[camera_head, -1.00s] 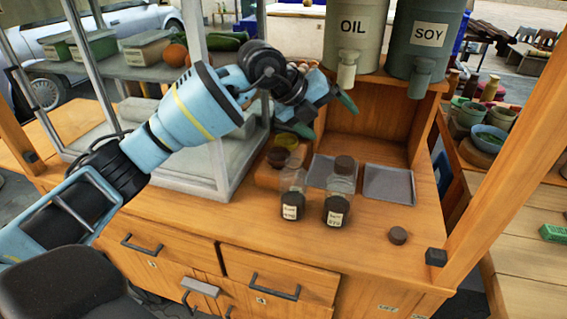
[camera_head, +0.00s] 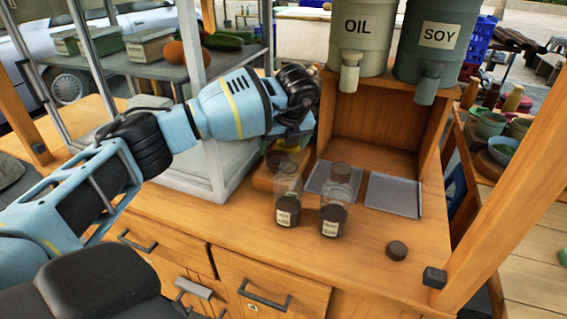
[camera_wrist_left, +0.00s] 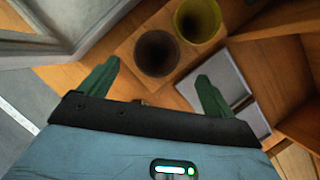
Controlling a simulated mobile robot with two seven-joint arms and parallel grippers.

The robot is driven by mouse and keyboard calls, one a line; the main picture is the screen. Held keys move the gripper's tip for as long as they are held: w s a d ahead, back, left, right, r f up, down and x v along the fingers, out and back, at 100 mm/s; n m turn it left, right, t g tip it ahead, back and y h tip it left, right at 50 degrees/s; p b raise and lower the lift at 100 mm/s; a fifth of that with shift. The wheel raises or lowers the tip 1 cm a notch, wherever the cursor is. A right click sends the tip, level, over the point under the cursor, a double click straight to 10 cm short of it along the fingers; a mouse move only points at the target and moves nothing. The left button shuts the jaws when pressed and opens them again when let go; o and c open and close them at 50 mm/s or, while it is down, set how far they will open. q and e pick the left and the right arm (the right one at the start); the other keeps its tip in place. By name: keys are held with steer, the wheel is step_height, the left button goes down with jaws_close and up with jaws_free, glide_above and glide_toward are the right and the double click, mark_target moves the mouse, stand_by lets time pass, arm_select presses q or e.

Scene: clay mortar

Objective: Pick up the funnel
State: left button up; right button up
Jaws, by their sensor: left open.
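Two round, funnel-like cups sit in a wooden block (camera_wrist_left: 120,46): a dark brown one (camera_wrist_left: 157,53) and a yellow translucent one (camera_wrist_left: 197,20). I cannot tell for sure which is the task's funnel. In the head view the brown one (camera_head: 274,160) is partly in shadow below my wrist, and the yellow one is mostly hidden. My left gripper (camera_wrist_left: 157,86) is open and empty, its green fingers apart on either side of the brown cup's near side, seemingly above the block. It also shows in the head view (camera_head: 292,132). My right gripper is not in view.
Two labelled jars (camera_head: 287,198) (camera_head: 335,203) stand just in front of the block. Grey trays (camera_head: 393,196) lie under the OIL (camera_head: 358,30) and SOY (camera_head: 438,38) dispensers. A metal-framed shelf (camera_head: 215,160) stands close on the left. A dark lid (camera_head: 396,250) lies on open counter.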

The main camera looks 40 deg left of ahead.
mark_target(278, 157)
arm_select(q)
steer(key=shift+a+f, duration=0.3)
steer(key=shift+f, duration=0.3)
steer(key=shift+w+a+f, duration=0.2)
steer(key=shift+w+f, duration=0.05)
steer(key=shift+f, duration=0.35)
steer(key=shift+a+x, duration=0.2)
steer(key=shift+x, duration=2.35)
steer(key=shift+c, duration=0.2)
steer(key=shift+r, duration=0.1)
steer(key=c, duration=1)
